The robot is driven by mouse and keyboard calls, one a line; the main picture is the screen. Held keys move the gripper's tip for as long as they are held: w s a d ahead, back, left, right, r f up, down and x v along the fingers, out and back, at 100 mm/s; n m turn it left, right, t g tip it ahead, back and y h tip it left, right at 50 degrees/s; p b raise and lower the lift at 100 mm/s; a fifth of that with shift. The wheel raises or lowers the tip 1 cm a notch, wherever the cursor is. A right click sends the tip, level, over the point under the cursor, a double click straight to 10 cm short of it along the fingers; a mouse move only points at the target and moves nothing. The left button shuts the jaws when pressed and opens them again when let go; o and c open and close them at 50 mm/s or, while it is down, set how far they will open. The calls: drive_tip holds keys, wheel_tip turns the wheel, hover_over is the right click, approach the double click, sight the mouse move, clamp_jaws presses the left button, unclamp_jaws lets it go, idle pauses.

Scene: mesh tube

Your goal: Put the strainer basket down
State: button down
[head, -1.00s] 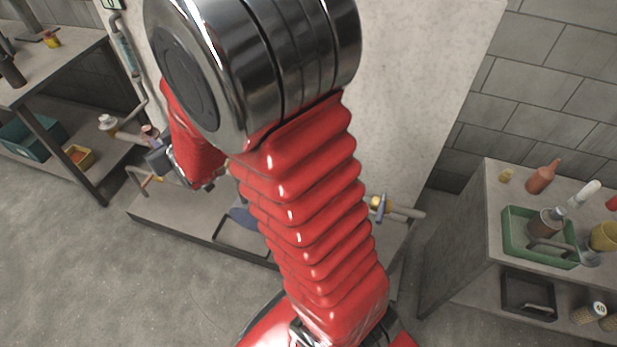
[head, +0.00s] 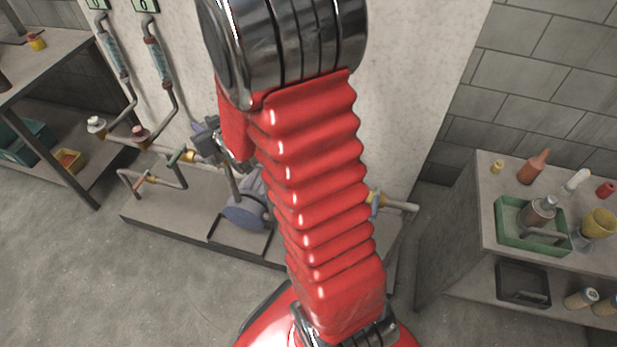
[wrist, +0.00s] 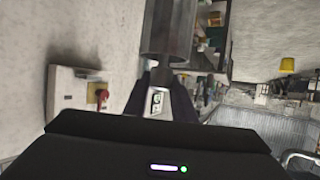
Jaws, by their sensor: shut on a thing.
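In the wrist view my gripper (wrist: 167,92) is shut on a grey cylinder, the strainer basket (wrist: 168,28), held by a narrower end. The basket points away from the wrist, and its far end is cut off by the top of the picture. In the head view my gripper (head: 208,140) is partly hidden behind my red arm, in front of the pale wall panel. I cannot make out the basket there. A blue-grey round housing (head: 245,212) stands on the low plinth below the gripper.
A dark shallow tray (head: 240,240) lies by the housing on the plinth (head: 165,222). Pipes (head: 155,68) run down the panel at left. At right, a bench (head: 486,205) bears a green tray (head: 515,240) with a metal canister (head: 541,210) in it. The floor at front left is clear.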

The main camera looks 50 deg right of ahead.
drive_tip(key=s+d+f+m+h, duration=0.1)
drive_tip(key=s+d+f, duration=0.2)
drive_tip(key=s+d, duration=0.5)
drive_tip(key=s+d+f+m+h, duration=0.1)
drive_tip(key=s+d+f, duration=0.2)
drive_tip(key=s+d, duration=0.5)
drive_tip(key=d, duration=0.6)
drive_tip(key=shift+s+d+f+h, duration=0.15)
drive_tip(key=shift+d+f+h, duration=0.15)
drive_tip(key=shift+h, duration=0.1)
drive_tip(key=shift+f, duration=0.1)
drive_tip(key=shift+f, duration=2.85)
drive_tip(key=shift+f, duration=2.2)
